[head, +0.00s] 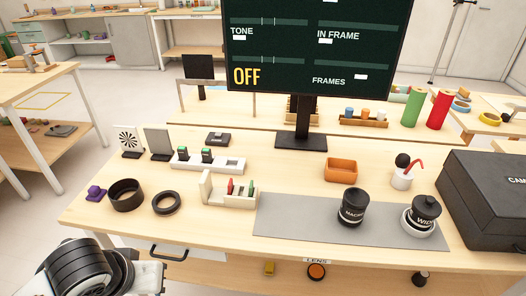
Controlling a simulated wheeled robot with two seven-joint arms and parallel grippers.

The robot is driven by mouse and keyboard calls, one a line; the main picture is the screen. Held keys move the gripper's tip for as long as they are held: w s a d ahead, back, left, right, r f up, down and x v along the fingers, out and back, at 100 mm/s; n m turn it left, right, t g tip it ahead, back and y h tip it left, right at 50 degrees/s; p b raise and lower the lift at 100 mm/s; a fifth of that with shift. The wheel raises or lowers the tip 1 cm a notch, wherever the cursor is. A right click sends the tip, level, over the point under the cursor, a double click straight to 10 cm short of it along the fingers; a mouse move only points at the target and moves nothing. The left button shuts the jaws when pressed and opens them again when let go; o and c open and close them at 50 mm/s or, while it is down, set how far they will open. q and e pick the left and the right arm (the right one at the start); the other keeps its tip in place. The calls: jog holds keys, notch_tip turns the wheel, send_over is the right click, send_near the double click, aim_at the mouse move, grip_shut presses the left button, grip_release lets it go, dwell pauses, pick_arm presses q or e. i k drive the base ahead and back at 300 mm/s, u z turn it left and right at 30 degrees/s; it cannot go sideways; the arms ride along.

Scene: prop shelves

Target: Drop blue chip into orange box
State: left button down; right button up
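The orange box (341,172) is a small open tray on the wooden table, behind the grey mat and right of the monitor stand. It looks empty. A white slotted holder (232,201) stands left of the mat with thin upright chips in it. A red chip (230,187) and a green chip (251,189) show, with a darker piece between them. I cannot make out a blue chip for sure. Part of my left arm shows at the bottom left, in front of the table, but its fingertips do not show. My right gripper is not in view.
A white tray (222,163) holds two dark, green-topped pieces. Two black lenses stand on the grey mat (290,222). A black case (487,200) fills the right. The monitor (315,45) rises behind.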

aim_at(336, 176)
jog(key=z, duration=1.25)
jog(key=i, duration=1)
